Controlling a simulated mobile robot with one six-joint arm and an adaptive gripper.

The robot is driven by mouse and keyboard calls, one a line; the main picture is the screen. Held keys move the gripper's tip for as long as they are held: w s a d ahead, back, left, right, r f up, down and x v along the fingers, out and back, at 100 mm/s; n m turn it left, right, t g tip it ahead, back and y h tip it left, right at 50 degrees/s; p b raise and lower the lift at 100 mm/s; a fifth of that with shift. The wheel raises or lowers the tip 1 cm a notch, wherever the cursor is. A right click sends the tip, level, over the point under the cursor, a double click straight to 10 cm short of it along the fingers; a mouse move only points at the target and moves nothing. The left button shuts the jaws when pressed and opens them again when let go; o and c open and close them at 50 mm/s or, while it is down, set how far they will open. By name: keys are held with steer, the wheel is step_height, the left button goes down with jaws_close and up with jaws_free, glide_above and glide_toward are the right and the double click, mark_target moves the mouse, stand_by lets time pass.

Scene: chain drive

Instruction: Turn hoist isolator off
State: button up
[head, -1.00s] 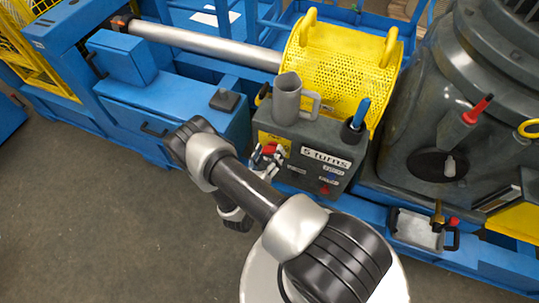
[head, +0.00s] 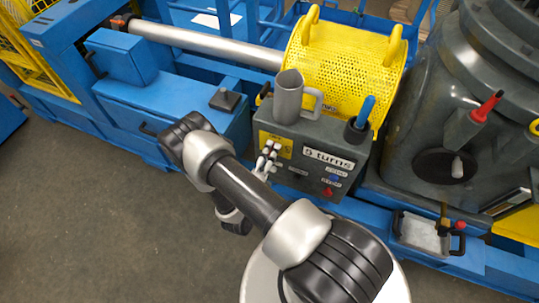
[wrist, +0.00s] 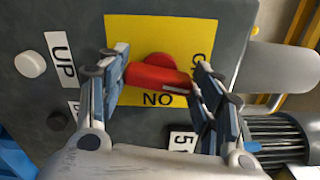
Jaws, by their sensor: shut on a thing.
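The hoist isolator is a red rotary handle (wrist: 155,78) on a yellow plate (wrist: 135,32). The plate also shows on the grey control box's face in the head view (head: 285,151). In the wrist view, "ON" reads upside down below the handle, and a partly hidden label stands at the right. The handle lies nearly level across the picture, slightly tilted. My gripper (wrist: 160,84) is shut on it, one finger at each end. In the head view my gripper (head: 266,161) is at the box's left front and hides the handle.
The control box (head: 310,130) carries a "5 turns" label, buttons, a grey mug-like part (head: 289,97) and a blue-handled lever (head: 362,114). A white button (wrist: 30,64) and a black button (wrist: 57,121) sit beside the plate. A yellow mesh guard (head: 340,60) stands behind.

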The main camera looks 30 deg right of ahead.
steer(key=shift+f+n, duration=0.1)
steer(key=shift+n, duration=1)
steer(key=o, duration=1.1)
steer(key=shift+c, duration=0.2)
steer(key=v, duration=1.2)
